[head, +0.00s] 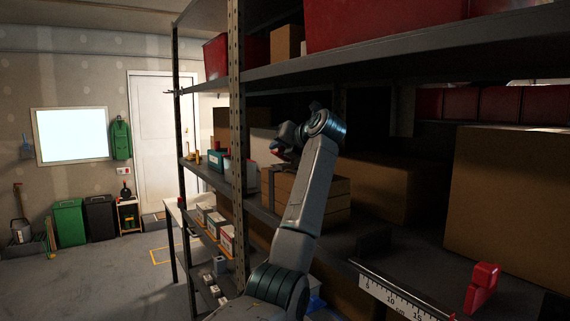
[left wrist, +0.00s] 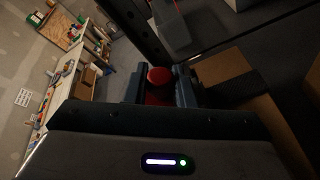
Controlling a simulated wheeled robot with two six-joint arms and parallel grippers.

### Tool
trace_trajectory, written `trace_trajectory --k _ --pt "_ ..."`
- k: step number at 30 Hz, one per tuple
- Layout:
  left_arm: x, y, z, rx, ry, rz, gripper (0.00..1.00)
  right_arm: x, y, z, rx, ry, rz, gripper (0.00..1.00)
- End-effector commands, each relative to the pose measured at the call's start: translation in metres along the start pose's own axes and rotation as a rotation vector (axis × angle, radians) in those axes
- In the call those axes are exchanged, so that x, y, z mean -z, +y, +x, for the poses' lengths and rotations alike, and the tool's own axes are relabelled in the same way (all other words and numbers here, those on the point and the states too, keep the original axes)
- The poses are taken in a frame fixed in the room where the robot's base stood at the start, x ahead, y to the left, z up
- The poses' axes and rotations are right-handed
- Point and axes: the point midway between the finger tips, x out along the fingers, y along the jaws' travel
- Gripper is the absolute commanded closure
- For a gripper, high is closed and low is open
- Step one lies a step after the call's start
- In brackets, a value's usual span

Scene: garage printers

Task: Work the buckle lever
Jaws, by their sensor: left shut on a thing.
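My left gripper (head: 284,143) is beside the shelf post, above the middle shelf, in the head view. In the left wrist view my left gripper (left wrist: 160,86) is shut on a red round-topped piece (left wrist: 159,75), which sits between its two dark fingers. It looks like the end of the buckle lever, but the rest of it is hidden by the fingers and gripper body. The buckle itself cannot be made out. My right gripper is in neither view.
A metal shelf post (head: 237,110) stands close left of my left gripper. A ruler (head: 392,297) and red block (head: 482,286) are at lower right. Floor at left is open.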

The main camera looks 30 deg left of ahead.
Motion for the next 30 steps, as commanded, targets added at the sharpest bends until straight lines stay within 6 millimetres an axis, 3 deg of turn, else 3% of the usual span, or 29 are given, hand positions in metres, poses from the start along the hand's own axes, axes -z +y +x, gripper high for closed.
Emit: trace_trajectory --k 1,12,21,30 --pt "0.007 -0.001 0.003 0.010 -0.009 -0.044 1.00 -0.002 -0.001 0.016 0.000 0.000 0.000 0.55" --pt "0.018 0.003 0.005 0.099 -0.053 -0.320 1.00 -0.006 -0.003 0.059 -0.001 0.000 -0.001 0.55" --pt "0.022 0.004 0.006 0.138 -0.071 -0.440 1.00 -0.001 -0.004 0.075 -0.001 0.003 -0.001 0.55" --pt "0.022 0.005 0.006 0.148 -0.075 -0.473 1.00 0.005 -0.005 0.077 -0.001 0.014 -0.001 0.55"
